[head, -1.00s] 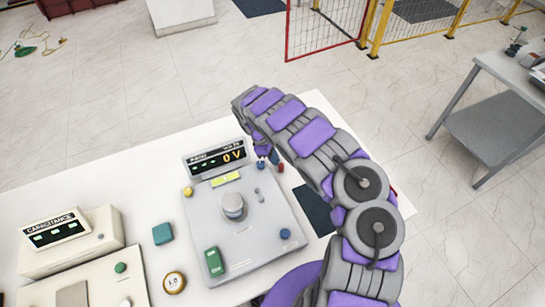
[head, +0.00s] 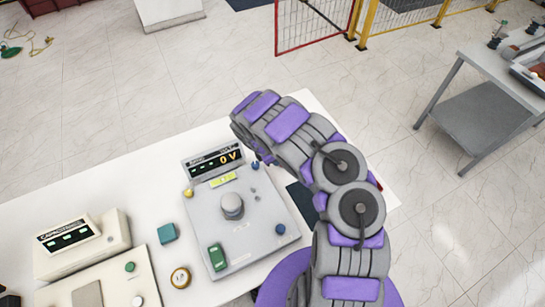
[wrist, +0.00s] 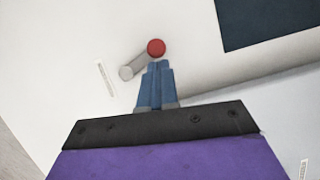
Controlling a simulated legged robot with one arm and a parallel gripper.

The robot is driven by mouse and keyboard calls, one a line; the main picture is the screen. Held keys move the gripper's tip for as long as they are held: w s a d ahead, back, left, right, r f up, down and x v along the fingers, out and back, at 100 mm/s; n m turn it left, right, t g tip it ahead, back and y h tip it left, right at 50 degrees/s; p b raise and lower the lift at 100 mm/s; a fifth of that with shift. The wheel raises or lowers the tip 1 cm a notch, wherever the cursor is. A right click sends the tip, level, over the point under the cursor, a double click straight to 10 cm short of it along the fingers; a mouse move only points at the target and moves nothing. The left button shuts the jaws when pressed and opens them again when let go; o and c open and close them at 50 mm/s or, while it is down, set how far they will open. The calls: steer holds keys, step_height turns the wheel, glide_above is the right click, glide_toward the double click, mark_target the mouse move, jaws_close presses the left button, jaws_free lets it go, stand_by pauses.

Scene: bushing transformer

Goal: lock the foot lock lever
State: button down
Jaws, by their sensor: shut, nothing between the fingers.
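In the wrist view a short grey lever (wrist: 131,69) with a red ball end (wrist: 156,47) shows on a white surface. My gripper (wrist: 158,65) has its blue fingers together, with the tips right at the red ball and nothing between them. I cannot tell whether the tips touch the ball. In the head view my gripper (head: 266,158) is mostly hidden by my grey and purple arm, beside the test device (head: 265,218) with a "0 V" display. The lever cannot be made out in the head view.
The device stands on a white table (head: 150,170). A capacitance unit (head: 80,245), a teal block (head: 168,233) and a round yellow-rimmed piece (head: 180,277) are to its left. A dark blue rectangle (wrist: 265,20) lies near the lever. A grey side table (head: 480,100) stands at right.

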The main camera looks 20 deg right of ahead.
steer(key=shift+n, duration=0.3)
steer(key=shift+r, duration=0.1)
stand_by(0.3)
steer(key=p+v, duration=0.8)
steer(key=v, duration=0.1)
steer(key=shift+r, duration=0.35)
steer(key=shift+a, duration=0.15)
